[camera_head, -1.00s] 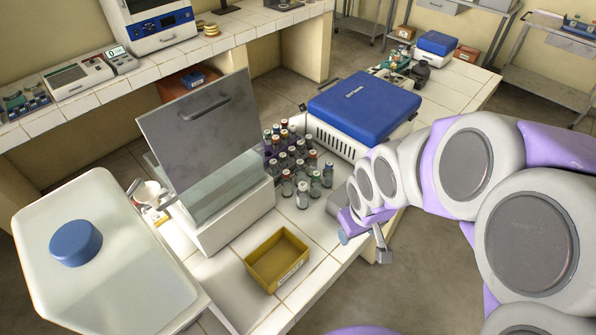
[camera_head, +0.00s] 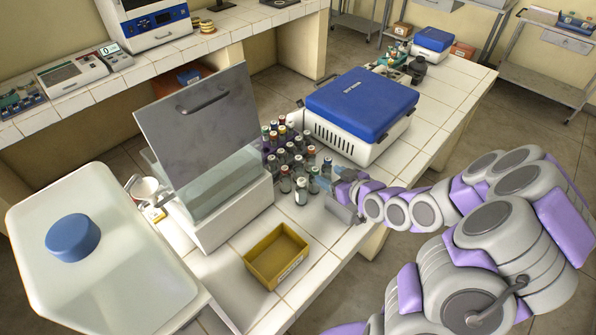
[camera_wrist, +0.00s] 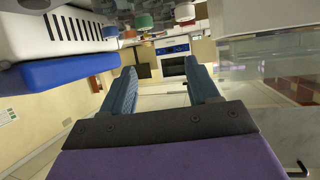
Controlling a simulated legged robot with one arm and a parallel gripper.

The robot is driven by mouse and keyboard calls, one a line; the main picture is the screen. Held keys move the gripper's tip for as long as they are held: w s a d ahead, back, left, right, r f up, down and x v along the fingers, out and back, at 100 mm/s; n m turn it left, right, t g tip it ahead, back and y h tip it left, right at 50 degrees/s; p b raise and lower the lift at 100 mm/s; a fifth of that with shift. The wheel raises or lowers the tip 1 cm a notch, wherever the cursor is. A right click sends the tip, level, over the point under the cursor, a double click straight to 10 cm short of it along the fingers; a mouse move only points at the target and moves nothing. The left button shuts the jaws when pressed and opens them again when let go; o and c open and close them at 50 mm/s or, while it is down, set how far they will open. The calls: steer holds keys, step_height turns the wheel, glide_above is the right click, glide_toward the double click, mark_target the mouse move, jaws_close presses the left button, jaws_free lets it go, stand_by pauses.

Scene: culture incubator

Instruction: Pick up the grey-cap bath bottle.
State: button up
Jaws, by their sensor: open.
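Several small bottles with mixed cap colours stand in a cluster between the bath and the blue-lidded machine. The front one, a bottle with a pale whitish or grey cap (camera_head: 301,191), stands upright; I cannot tell surely whether its cap is grey. A pale cap (camera_wrist: 185,13) also shows at the top of the wrist view, beside a green one. My gripper (camera_head: 334,192) is just right of the cluster, low over the tiles. In the wrist view its two blue fingers (camera_wrist: 161,70) are apart with nothing between them. The fingers partly hide the rightmost bottles in the head view.
The white bath (camera_head: 232,215) with its raised grey lid (camera_head: 198,120) stands left of the bottles. The blue-lidded machine (camera_head: 362,105) is behind right. A yellow tray (camera_head: 276,256) sits in front near the bench edge. Bare tiles lie between tray and bottles.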

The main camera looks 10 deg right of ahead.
steer(key=b, duration=0.2)
glide_toward(300, 159)
steer(key=x, duration=0.3)
steer(key=shift+s+a, duration=0.1)
steer(key=shift+a, duration=0.05)
steer(key=shift+b+x, duration=0.6)
steer(key=shift+x, duration=2.6)
steer(key=shift+r, duration=0.1)
jaws_close()
